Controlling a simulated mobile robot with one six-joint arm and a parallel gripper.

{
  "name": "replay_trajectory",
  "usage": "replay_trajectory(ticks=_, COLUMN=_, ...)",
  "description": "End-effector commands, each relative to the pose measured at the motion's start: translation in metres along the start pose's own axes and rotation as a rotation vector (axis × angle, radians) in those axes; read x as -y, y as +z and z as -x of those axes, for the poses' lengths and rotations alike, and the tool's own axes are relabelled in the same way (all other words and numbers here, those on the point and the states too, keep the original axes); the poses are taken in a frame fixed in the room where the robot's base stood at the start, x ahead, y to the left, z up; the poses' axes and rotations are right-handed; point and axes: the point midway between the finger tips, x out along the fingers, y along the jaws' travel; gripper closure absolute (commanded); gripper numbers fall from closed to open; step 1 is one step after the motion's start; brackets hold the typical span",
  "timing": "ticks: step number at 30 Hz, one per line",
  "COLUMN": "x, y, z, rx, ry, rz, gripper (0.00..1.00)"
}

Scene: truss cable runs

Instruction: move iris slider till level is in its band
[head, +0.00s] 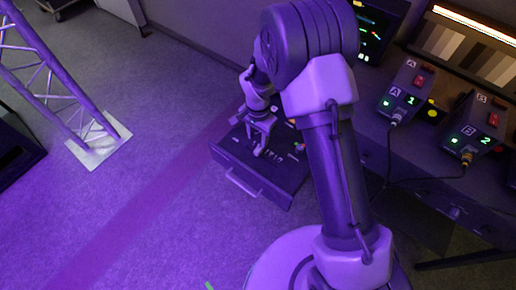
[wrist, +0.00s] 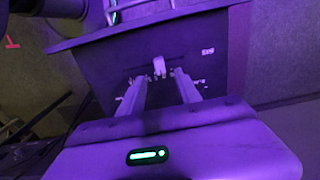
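A dark control panel (head: 240,172) with a front handle stands below my arm in the head view. In the wrist view the same panel (wrist: 110,65) carries a thin slot and a pale knob (wrist: 159,67), which looks like the iris slider. My gripper (head: 262,145) is over the panel. In the wrist view its two fingers (wrist: 159,78) are apart, with the knob showing between and just beyond their tips; I cannot tell whether they touch it. A dark screen (head: 375,30) with small coloured marks, perhaps the level display, is partly cut off at the top; its reading is too small to tell.
Two camera control boxes, A (head: 407,92) and B (head: 474,130), sit on the desk at right with cables. A lit strip chart (head: 465,42) stands behind them. A truss leg on a pale base plate (head: 99,139) stands at left. The floor between is clear.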

Motion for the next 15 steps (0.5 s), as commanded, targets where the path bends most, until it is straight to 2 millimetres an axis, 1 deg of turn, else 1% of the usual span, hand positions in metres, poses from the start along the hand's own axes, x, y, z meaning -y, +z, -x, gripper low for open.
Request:
replay_trajectory(ticks=1, x=-0.001, y=0.0, z=-0.02, rx=0.002, ry=0.002, rz=0.0, gripper=0.6)
replay_trajectory(ticks=3, x=-0.001, y=0.001, z=-0.038, rx=0.002, ry=0.002, rz=0.0, gripper=0.6)
replay_trajectory(ticks=6, x=0.0, y=0.0, z=-0.058, rx=0.001, ry=0.0, rz=0.0, gripper=0.6)
replay_trajectory(ticks=10, x=0.0, y=0.0, z=-0.072, rx=0.0, ry=-0.001, rz=0.001, gripper=0.6)
replay_trajectory(ticks=15, x=0.0, y=0.0, z=-0.076, rx=0.0, ry=-0.001, rz=0.001, gripper=0.6)
